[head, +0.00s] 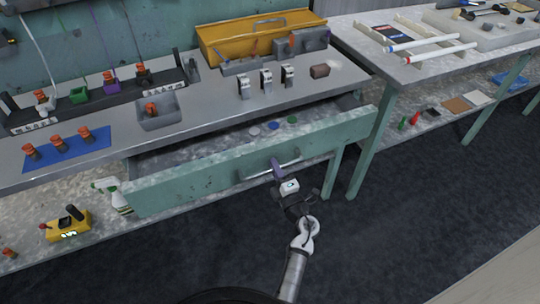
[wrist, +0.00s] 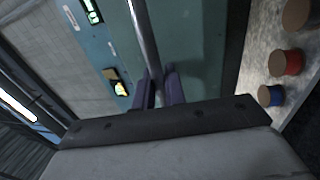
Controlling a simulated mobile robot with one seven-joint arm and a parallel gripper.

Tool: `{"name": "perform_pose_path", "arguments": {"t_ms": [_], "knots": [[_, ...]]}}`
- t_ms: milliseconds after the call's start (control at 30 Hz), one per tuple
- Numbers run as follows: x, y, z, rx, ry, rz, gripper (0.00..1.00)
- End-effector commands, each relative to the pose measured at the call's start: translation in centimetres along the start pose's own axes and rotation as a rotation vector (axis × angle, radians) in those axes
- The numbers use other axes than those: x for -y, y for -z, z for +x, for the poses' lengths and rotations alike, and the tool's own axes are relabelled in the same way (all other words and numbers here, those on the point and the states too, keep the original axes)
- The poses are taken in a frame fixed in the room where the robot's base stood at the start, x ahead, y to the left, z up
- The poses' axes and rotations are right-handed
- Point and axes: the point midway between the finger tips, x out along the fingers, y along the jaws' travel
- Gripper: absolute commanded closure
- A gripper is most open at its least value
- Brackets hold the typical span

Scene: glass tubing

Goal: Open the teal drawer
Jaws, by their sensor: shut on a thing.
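The teal drawer (head: 222,171) sits under the grey workbench and stands pulled out, with its inside showing behind the front panel. Its metal bar handle (head: 256,174) runs along the front. My gripper (head: 277,168) is at the right part of the handle, shut on it. In the wrist view, the purple fingers of my gripper (wrist: 159,90) close around the bar handle (wrist: 143,35), with the teal drawer front (wrist: 195,45) behind it. Several small round discs (head: 273,125) lie in the drawer.
A lower shelf (head: 150,226) holds a spray bottle (head: 114,194) and a yellow device (head: 67,225) left of the drawer. A teal table leg (head: 372,150) stands to the right. The dark floor (head: 400,230) in front is clear.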

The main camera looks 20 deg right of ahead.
Motion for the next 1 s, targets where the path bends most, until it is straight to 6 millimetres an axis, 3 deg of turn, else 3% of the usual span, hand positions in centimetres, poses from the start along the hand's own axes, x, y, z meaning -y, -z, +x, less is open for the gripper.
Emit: {"name": "perform_pose_path", "arguments": {"t_ms": [300, 767, 800, 900, 1000], "knots": [[-0.8, 0.0, -3.3, 0.001, -0.001, 0.0, 1.0], [-0.8, -0.1, -3.9, 0.001, -0.002, -0.001, 1.0], [-0.8, -0.1, -3.9, 0.001, -0.002, -0.001, 0.86], [-0.8, -0.1, -3.9, 0.001, -0.002, 0.0, 0.73], [-0.8, 0.0, -3.9, 0.001, -0.002, 0.0, 0.71]]}}
